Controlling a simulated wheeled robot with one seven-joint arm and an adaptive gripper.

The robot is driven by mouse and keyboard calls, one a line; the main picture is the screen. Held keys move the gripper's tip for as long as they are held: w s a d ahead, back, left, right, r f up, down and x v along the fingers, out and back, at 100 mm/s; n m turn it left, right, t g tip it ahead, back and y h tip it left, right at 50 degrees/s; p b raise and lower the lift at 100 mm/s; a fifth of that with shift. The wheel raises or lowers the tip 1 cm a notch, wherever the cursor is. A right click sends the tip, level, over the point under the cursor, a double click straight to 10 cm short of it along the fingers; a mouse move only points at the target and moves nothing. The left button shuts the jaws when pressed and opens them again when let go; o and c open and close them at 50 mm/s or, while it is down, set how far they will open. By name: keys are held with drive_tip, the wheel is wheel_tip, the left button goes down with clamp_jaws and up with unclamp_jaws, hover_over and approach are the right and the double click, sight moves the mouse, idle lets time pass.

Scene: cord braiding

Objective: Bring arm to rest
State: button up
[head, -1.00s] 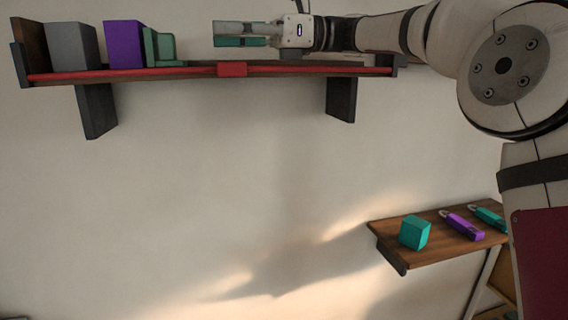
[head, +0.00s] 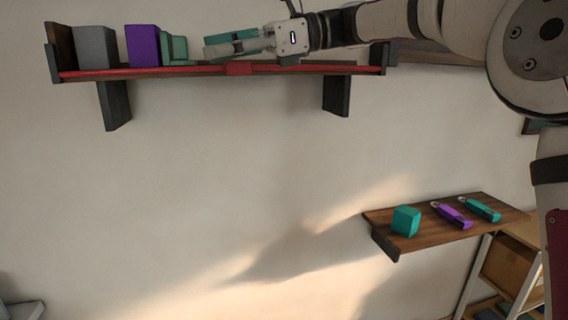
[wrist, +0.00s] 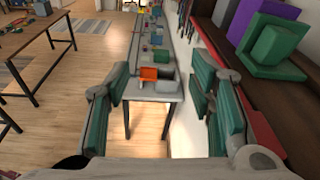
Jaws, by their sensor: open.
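My gripper (head: 207,47) is at the upper shelf (head: 300,70), level with the space above its board, fingers pointing left. Its teal-padded fingers are spread with nothing between them; the wrist view (wrist: 156,80) shows the same gap. A green stepped block (head: 175,47) stands on the shelf just left of the fingertips in the head view. In the wrist view the green block (wrist: 270,50) is to the right of the fingers, apart from them. My arm reaches in from the right, stretched along the shelf.
A purple block (head: 143,45) and a grey block (head: 97,47) stand left on the shelf. A red strip with a slider (head: 238,69) edges it. A lower shelf (head: 385,229) holds a teal cube (head: 405,221) and two tagged pieces. A bench (wrist: 140,91) stands below.

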drive_tip(key=s+d+f+n+t+h, duration=0.4)
drive_tip(key=s+d+f+n+h, duration=0.3)
drive_tip(key=s+d+f, duration=0.5)
drive_tip(key=s+d+f+n+t+h, duration=0.4)
drive_tip(key=s+d+f+n+h, duration=0.3)
drive_tip(key=s+d+f, duration=0.5)
drive_tip(key=d+f+h, duration=0.1)
drive_tip(key=d+f, duration=0.3)
drive_tip(key=d, duration=0.1)
drive_tip(key=shift+s+f+t+h+b, duration=0.25)
drive_tip(key=shift+f+t+h+b, duration=0.05)
drive_tip(key=shift+f+h+b, duration=0.1)
